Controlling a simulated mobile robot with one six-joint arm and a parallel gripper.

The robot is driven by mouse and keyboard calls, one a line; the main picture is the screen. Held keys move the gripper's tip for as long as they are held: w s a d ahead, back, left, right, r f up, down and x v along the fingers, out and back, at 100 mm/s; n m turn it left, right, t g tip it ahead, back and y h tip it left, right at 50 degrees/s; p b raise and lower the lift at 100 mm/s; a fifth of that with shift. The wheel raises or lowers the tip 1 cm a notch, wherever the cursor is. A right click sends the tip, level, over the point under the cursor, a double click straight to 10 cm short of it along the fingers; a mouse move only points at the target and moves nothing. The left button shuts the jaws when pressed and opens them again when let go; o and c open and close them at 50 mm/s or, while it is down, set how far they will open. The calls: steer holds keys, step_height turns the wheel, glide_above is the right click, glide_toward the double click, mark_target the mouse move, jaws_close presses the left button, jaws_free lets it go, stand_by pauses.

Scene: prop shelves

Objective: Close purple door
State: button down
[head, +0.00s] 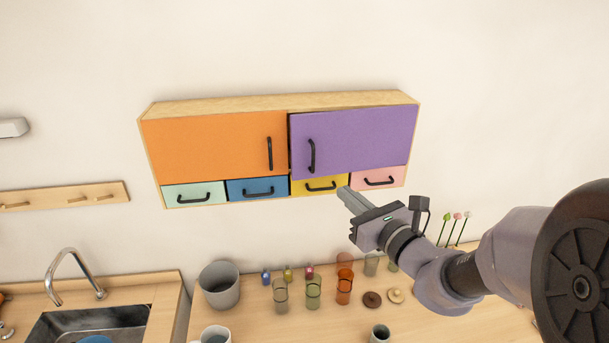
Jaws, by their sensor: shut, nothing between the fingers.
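The purple door (358,141) is the upper right front of a wooden wall cabinet (290,102). It is nearly flush, with a dark gap along its left edge, so it looks very slightly ajar or shut. Its black vertical handle (312,156) is near its left edge. My gripper (347,194) is shut and empty. In the picture it overlaps the lower edge of the yellow drawer, below the purple door. I cannot tell its exact distance from the cabinet front.
An orange door (215,144) is to the left, with mint (175,194), blue (258,188), yellow (325,184) and pink (392,178) drawers below. The counter (250,325) holds a grey pot (219,285), several glasses (313,291) and a sink (95,322).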

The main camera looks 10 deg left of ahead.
mark_target(314, 160)
steer(key=shift+m+h, duration=0.3)
steer(key=p+x, duration=0.1)
steer(key=x, duration=0.3)
steer(key=p+x, duration=0.1)
steer(key=x, duration=0.4)
steer(key=d+p+x, duration=0.1)
steer(key=x, duration=0.4)
steer(key=shift+w+p, duration=0.35)
steer(key=shift+r, duration=0.1)
